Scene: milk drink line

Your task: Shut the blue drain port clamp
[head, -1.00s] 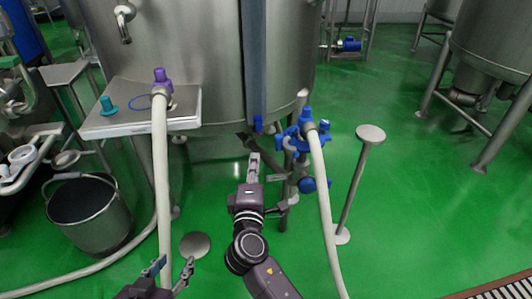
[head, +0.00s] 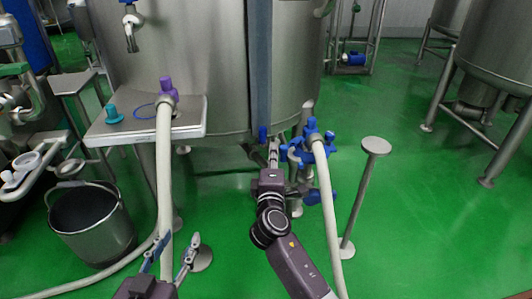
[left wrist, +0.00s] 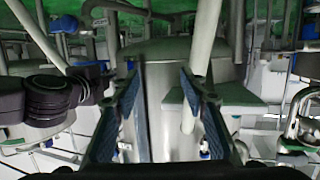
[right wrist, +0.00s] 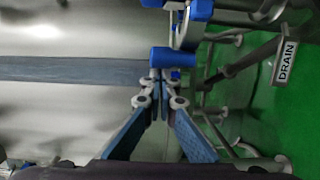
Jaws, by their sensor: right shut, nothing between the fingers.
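My right gripper (head: 273,148) is shut and empty, just left of the clamp. In the right wrist view its closed fingertips (right wrist: 160,85) are right at a blue cylindrical piece (right wrist: 172,57), which also shows in the head view (head: 262,134); contact is unclear. More blue parts (right wrist: 188,10) show above it. My left gripper (head: 172,255) is open and empty, low beside the left hose.
A DRAIN sign (right wrist: 286,62) shows in the right wrist view. A white hose (head: 327,210) hangs from the port, beside a round-topped stand (head: 375,146). At left are a tray (head: 195,129) with purple and teal fittings, and a bucket (head: 90,220).

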